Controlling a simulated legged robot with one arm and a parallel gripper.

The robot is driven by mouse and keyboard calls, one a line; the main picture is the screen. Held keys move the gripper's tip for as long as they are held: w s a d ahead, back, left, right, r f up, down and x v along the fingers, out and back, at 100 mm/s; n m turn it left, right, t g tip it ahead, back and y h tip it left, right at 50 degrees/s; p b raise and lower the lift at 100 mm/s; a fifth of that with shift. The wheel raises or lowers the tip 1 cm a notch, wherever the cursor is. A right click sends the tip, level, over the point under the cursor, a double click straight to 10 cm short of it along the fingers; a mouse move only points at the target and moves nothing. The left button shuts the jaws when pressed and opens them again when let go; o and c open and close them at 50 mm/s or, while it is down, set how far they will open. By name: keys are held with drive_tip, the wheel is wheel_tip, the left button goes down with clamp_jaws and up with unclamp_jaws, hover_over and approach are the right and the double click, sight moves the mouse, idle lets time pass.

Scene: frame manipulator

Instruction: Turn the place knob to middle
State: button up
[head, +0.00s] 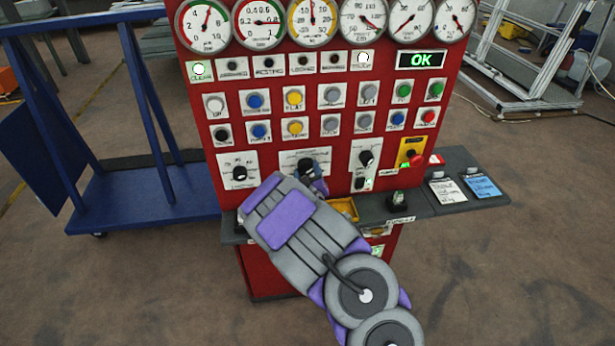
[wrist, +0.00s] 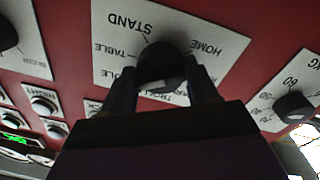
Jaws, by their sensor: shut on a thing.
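A red control panel (head: 309,110) carries a row of black rotary knobs on white plates. The middle knob (head: 305,166) is partly hidden behind my gripper (head: 317,184) in the head view. In the wrist view my gripper's two dark fingers stand on either side of this black knob (wrist: 162,66) and are shut on it. Its plate (wrist: 110,50) reads STAND, TABLE and HOME, seen turned over, with more words partly covered by the knob and fingers. I cannot read "place" or "middle" in either view. Which way the knob points is unclear.
Other knobs sit at the left (head: 239,173) and right (head: 366,158). A red emergency button (head: 416,160) is further right, and several push buttons are above. A grey shelf (head: 450,192) juts out below. A blue cart (head: 140,200) stands left; open floor lies in front.

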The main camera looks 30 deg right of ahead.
drive_tip(key=shift+f+n+b, duration=0.15)
drive_tip(key=shift+n+b, duration=0.4)
drive_tip(key=shift+n, duration=0.55)
drive_tip(key=o, duration=1)
drive_tip(key=shift+a, duration=0.15)
